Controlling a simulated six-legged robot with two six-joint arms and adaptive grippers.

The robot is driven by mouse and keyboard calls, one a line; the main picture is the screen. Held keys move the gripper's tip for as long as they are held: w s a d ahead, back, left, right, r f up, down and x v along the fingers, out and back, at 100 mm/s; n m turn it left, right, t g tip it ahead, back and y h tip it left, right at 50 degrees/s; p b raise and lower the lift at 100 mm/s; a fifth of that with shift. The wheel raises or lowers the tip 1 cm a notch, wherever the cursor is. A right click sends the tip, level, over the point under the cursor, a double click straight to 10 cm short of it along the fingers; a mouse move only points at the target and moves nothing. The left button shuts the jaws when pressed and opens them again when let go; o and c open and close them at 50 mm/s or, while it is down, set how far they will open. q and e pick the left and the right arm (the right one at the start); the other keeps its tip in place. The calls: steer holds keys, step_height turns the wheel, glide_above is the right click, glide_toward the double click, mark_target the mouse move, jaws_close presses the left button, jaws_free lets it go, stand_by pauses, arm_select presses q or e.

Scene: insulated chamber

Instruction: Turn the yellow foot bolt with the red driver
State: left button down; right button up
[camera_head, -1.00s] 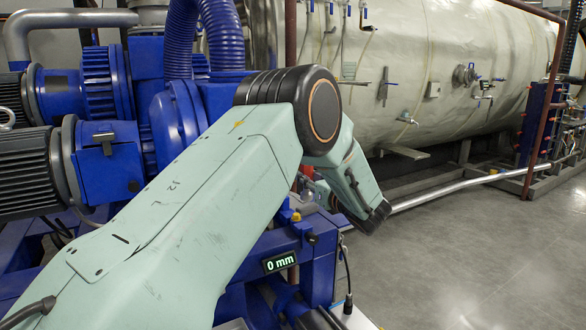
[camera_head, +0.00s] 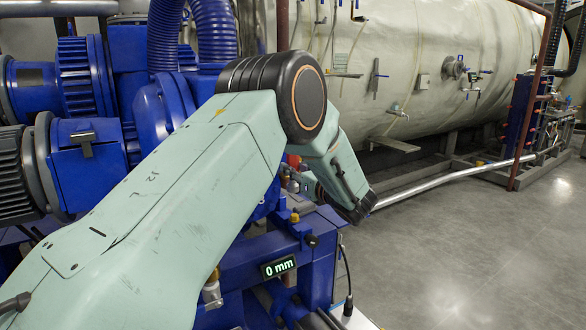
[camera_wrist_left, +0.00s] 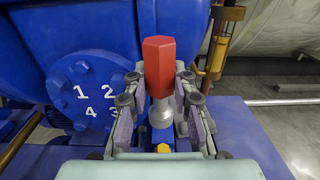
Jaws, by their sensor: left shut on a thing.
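The red driver (camera_wrist_left: 158,68) has a red hexagonal handle and a round metal lower part. It stands roughly upright in the left wrist view. My left gripper (camera_wrist_left: 160,92) is shut on it, a finger on each side. A small yellow piece, seemingly the foot bolt (camera_wrist_left: 163,148), shows just below the driver's metal end; I cannot tell whether they touch. In the head view my left arm hides most of the gripper, and only a bit of red, probably the driver (camera_head: 293,160), shows behind the forearm. My right gripper is not in view.
A blue machine (camera_head: 80,140) with a motor fills the left. A display (camera_head: 278,266) reading "0 mm" sits on its blue base. A round blue cover (camera_wrist_left: 87,95) bears the digits 1 to 4. A large pale tank (camera_head: 420,70) stands behind. The right floor is clear.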

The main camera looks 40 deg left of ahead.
mark_target(297, 190)
arm_select(q)
steer(key=shift+w+d, duration=0.1)
steer(key=shift+d, duration=0.05)
steer(key=shift+w+d+f, duration=0.1)
steer(key=shift+w, duration=0.05)
steer(key=shift+s+f, duration=0.2)
steer(key=shift+f, duration=0.35)
steer(key=shift+s+d+f+b, duration=0.1)
steer(key=shift+f+b, duration=0.5)
steer(key=shift+w+f+b, duration=0.25)
steer(key=shift+f+b, duration=0.35)
steer(key=shift+f, duration=0.65)
steer(key=shift+s+f+b, duration=0.15)
steer(key=shift+f+b, duration=0.15)
steer(key=shift+f, duration=0.15)
